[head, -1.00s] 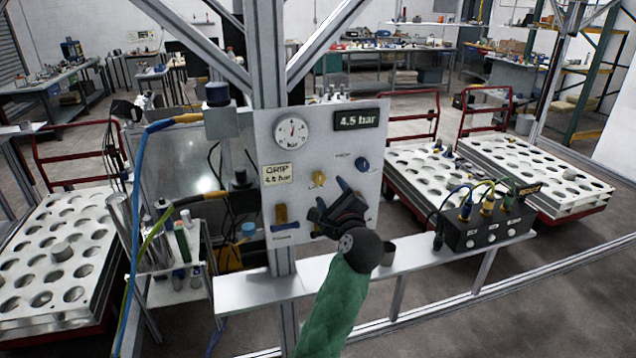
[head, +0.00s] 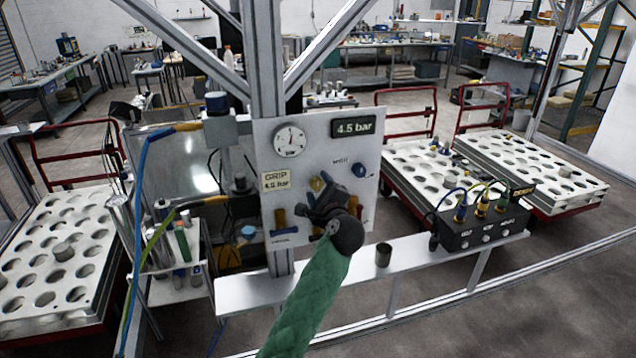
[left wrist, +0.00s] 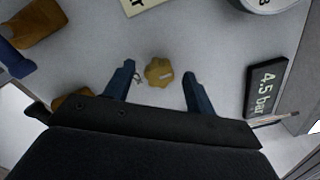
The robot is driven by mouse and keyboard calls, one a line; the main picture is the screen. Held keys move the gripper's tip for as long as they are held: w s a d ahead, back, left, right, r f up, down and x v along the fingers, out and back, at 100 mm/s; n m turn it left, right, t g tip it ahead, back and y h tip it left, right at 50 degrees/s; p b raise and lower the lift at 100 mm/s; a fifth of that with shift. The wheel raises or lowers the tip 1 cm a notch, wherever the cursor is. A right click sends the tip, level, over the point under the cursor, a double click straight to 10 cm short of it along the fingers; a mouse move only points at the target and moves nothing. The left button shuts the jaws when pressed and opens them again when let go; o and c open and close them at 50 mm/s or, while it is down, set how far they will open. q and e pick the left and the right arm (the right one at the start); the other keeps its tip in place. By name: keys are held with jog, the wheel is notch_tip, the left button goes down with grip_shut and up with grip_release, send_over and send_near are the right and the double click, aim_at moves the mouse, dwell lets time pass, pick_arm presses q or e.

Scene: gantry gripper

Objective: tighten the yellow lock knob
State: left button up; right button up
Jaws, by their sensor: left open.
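The yellow lock knob (head: 317,184) is on the grey panel (head: 262,135), just above my left gripper in the head view. In the left wrist view the yellow knob (left wrist: 159,72) is lobed, with a small pale mark, and sits between the two blue fingertips. My left gripper (head: 327,192) is open in front of the panel, its fingers partly hidden by its dark body in the head view. In the left wrist view, the open gripper (left wrist: 158,77) has a gap on both sides of the knob. My right gripper is not seen.
A pressure gauge (head: 290,140) and a 4.5 bar display (head: 357,128) are on the panel's upper part. A blue knob (head: 358,170) is right of the yellow one. A shelf (head: 405,256) below carries a dark cup (head: 383,254) and a black connector box (head: 482,229).

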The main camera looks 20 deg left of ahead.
pick_arm(q)
jog(key=shift+w+a, duration=0.25)
jog(key=shift+w, duration=0.05)
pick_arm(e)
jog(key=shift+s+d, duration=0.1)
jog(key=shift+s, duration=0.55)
pick_arm(q)
jog(key=c, duration=1)
jog(key=shift+f, duration=0.1)
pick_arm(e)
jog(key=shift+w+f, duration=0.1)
